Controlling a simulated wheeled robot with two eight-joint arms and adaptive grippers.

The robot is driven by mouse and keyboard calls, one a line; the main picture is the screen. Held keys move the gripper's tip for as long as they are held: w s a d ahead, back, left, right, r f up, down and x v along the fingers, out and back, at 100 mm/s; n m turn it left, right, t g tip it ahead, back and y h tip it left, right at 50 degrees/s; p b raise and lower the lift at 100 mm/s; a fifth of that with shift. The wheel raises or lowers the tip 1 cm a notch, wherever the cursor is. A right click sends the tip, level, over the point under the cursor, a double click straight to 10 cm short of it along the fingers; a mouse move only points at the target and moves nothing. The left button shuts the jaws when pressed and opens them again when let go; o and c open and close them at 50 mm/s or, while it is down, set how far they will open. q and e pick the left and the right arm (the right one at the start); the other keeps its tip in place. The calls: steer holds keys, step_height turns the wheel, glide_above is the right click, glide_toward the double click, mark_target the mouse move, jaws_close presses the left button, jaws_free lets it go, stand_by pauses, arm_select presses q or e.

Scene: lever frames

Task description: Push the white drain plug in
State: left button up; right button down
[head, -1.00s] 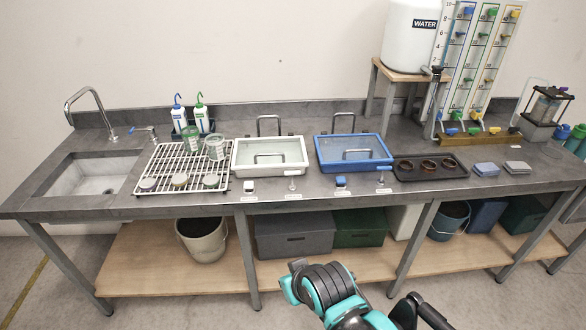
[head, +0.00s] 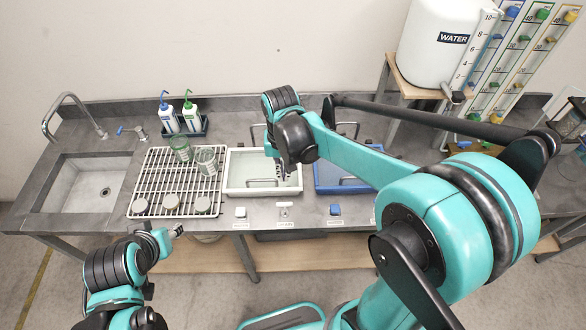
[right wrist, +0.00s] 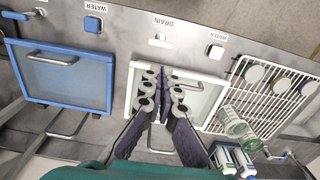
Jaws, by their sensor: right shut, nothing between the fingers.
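The white drain plug (head: 284,208) is a small white knob at the counter's front edge, before the white basin (head: 234,178). In the right wrist view the drain plug (right wrist: 160,39) is beside the DRAIN label, with the white basin (right wrist: 207,97) below it. My right gripper (head: 284,173) is shut and empty above the white basin, apart from the plug. It also shows in the right wrist view (right wrist: 162,76), fingers together and pointing toward the plug's side. My left gripper (head: 177,231) is low at the left, in front of the counter; its finger state is unclear.
A white water button (head: 240,211) and a blue water button (head: 335,209) flank the plug. The blue basin (head: 325,180) stands to the right, partly behind my right arm. A wire rack (head: 160,181) with jars and a sink (head: 70,187) lie left.

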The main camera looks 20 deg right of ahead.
mark_target(285, 203)
step_height(285, 203, down, 14)
steer(key=b, duration=0.3)
stand_by(0.4)
